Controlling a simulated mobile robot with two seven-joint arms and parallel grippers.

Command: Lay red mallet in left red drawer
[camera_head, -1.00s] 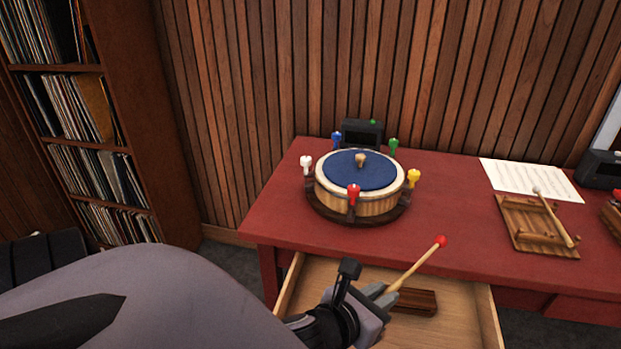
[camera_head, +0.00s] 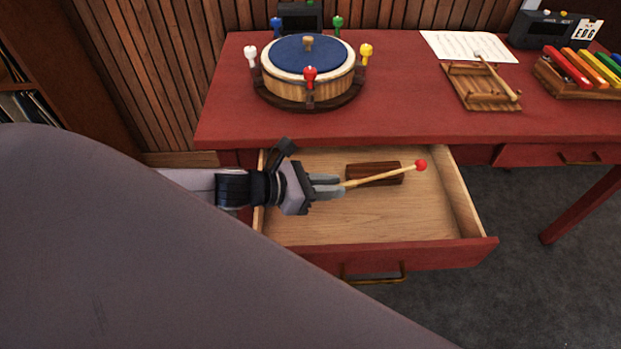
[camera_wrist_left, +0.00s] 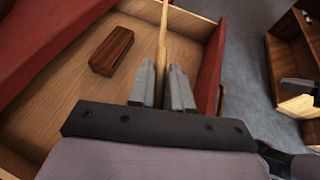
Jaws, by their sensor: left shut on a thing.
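The red mallet has a pale wooden stick and a round red head (camera_head: 421,165). My left gripper (camera_head: 340,187) is shut on the stick near its end, and the head points right. In the head view the mallet shows over the open left red drawer (camera_head: 420,222), which has a pale wooden inside and a red front. I cannot tell how high above the drawer floor it is. In the left wrist view the fingers (camera_wrist_left: 162,88) hold the stick (camera_wrist_left: 162,40); the head is out of the frame.
A dark brown wooden block (camera_head: 375,174) lies in the drawer, behind the mallet. On the red desk (camera_head: 400,110) stand a round drum (camera_head: 308,75) with coloured pegs, a wooden rack (camera_head: 482,88) with a pale mallet, and a xylophone (camera_head: 580,78). The drawer's front part is bare.

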